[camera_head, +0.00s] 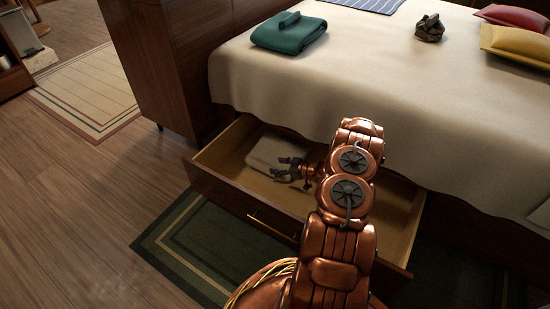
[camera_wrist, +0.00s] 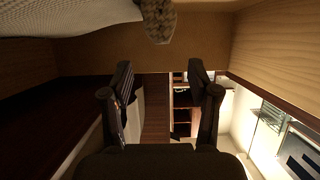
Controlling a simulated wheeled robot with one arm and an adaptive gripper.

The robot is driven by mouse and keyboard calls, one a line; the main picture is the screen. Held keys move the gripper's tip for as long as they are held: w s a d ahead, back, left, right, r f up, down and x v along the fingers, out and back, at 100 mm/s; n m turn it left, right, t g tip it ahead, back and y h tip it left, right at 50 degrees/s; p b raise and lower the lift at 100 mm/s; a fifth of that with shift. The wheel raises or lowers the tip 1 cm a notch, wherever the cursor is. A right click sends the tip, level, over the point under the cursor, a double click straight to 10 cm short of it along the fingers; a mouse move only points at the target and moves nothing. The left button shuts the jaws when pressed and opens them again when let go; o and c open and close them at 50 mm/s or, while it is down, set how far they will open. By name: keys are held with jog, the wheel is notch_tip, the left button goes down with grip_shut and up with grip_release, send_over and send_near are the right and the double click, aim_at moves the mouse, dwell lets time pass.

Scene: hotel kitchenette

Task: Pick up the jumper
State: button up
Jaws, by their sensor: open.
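A pale cream folded cloth, which looks like the jumper (camera_head: 270,150), lies in the open drawer toward its left end. In the wrist view a pale knitted fabric (camera_wrist: 95,14) with a ribbed, cuff-like end fills the upper left edge, close to the camera. My gripper (camera_head: 283,168) is inside the drawer area, over the near right part of the cloth in the head view. Its two fingers stand apart in the wrist view (camera_wrist: 160,75), with nothing between them. I cannot tell whether it touches the cloth.
The wooden drawer (camera_head: 232,198) is pulled out from under the bed (camera_head: 370,70). A dark bundle (camera_head: 429,28) and yellow and red cushions are farther right. A wooden cabinet (camera_head: 165,70) stands left.

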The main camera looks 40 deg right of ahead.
aim_at(264, 164)
jog(key=b+x, duration=0.3)
jog(key=x, duration=0.3)
jog(key=shift+w+a+f+b, duration=0.1)
jog(key=shift+w+a+b, duration=0.2)
jog(key=shift+b, duration=0.05)
jog(key=shift+w+a, duration=0.1)
jog(key=shift+w, duration=0.2)
jog(key=shift+c, duration=0.3)
grip_shut()
